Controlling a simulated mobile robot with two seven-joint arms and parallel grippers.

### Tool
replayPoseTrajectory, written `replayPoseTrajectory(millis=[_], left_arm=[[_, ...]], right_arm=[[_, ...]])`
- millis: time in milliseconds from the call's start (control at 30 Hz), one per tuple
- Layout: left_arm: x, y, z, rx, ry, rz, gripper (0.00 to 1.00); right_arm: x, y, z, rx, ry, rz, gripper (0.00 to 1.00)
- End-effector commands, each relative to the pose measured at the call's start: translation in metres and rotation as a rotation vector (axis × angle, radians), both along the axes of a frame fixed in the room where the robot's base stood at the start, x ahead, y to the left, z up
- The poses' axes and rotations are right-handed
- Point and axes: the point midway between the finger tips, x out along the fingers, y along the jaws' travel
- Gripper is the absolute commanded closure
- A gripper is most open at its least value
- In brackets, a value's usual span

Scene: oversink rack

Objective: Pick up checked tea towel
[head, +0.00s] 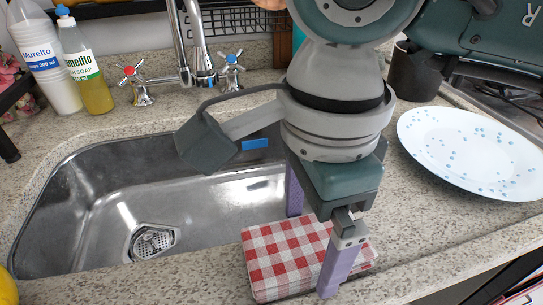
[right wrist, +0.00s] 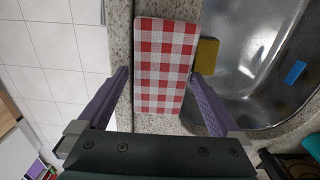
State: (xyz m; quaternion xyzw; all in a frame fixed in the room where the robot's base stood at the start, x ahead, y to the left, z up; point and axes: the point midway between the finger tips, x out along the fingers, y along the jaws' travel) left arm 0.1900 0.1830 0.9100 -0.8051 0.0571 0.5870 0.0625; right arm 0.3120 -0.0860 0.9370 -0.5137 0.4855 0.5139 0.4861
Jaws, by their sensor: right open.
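The checked tea towel (head: 285,250) is red and white and folded into a flat stack. It lies on the speckled counter at the front right edge of the sink. In the right wrist view the towel (right wrist: 162,62) extends away between the two fingers. My right gripper (head: 313,240) is open, with one purple finger at the front side of the towel and the other at the sink side. The right wrist view shows the gripper (right wrist: 160,95) empty, a finger on each side of the towel's near end. I cannot tell whether either finger touches it. My left gripper is not in view.
The steel sink (head: 90,215) is left of the towel. A yellow sponge (right wrist: 206,55) and a blue item (right wrist: 294,72) show there. A spotted white plate (head: 470,150) lies at right.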

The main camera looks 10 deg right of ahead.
Motion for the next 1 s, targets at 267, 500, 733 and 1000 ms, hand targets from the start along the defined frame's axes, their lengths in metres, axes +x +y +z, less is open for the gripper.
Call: replayPoseTrajectory(millis=[267,500,733,1000], left_arm=[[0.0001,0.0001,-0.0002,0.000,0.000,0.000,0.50],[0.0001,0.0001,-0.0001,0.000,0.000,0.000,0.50],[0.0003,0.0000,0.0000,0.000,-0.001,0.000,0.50],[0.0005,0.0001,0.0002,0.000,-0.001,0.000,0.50]], right_arm=[[0.0000,0.0003,-0.0007,0.001,0.000,0.000,0.08],[0.0000,0.0003,-0.0004,0.001,0.000,0.000,0.35],[0.0000,0.0003,-0.0003,0.001,0.000,0.000,0.61],[0.0001,0.0004,-0.0002,0.001,0.000,0.000,0.71]])
